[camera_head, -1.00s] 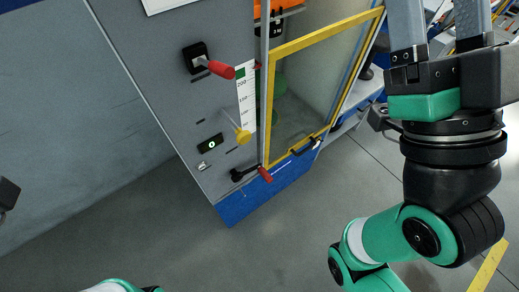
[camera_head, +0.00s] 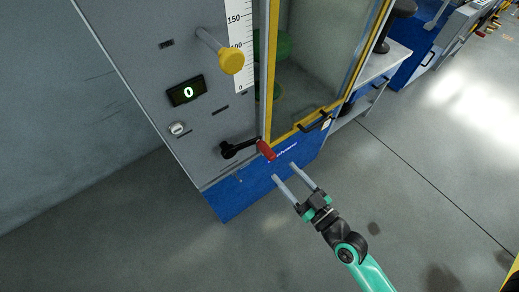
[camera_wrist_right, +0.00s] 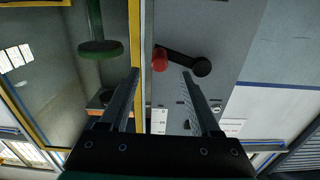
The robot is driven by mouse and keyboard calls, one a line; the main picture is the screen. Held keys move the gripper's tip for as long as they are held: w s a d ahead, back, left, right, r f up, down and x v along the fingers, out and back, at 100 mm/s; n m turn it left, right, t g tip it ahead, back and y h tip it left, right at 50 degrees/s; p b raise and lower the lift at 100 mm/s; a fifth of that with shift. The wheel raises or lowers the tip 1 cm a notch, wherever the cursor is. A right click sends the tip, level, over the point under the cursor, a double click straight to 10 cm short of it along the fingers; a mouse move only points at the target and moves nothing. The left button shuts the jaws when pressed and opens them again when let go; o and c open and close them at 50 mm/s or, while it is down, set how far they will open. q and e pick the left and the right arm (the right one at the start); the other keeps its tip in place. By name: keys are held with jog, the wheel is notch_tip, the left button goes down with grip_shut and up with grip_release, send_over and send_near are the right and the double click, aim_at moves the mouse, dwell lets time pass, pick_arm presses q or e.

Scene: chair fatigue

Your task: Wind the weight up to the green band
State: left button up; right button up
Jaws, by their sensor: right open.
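The crank, a black arm with a red handle (camera_head: 266,150), sits low on the grey cabinet front. It also shows in the right wrist view as a red handle (camera_wrist_right: 159,60) beside a black hub (camera_wrist_right: 202,67). My right gripper (camera_head: 284,170) is open and empty, its fingers pointing at the crank from the lower right. In the right wrist view the red handle appears between and beyond the open fingertips (camera_wrist_right: 160,72). A round green weight (camera_head: 277,45) shows dimly behind the glass. The white scale (camera_head: 238,50) is partly visible; its green band is out of view. My left gripper is not in view.
A yellow knob (camera_head: 231,61) on a rod projects above the crank. A display (camera_head: 187,91) reads 0. The yellow-framed glass door (camera_head: 325,60) has a black handle (camera_head: 315,122). A workbench (camera_head: 385,65) stands behind right. Open floor lies in front.

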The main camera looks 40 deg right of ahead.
aim_at(265, 149)
jog(key=w, duration=0.3)
jog(key=w+d+p, duration=0.1)
jog(key=w, duration=0.7)
jog(key=shift+d+p, duration=0.35)
jog(key=shift+s, duration=0.1)
grip_shut()
dwell(0.5)
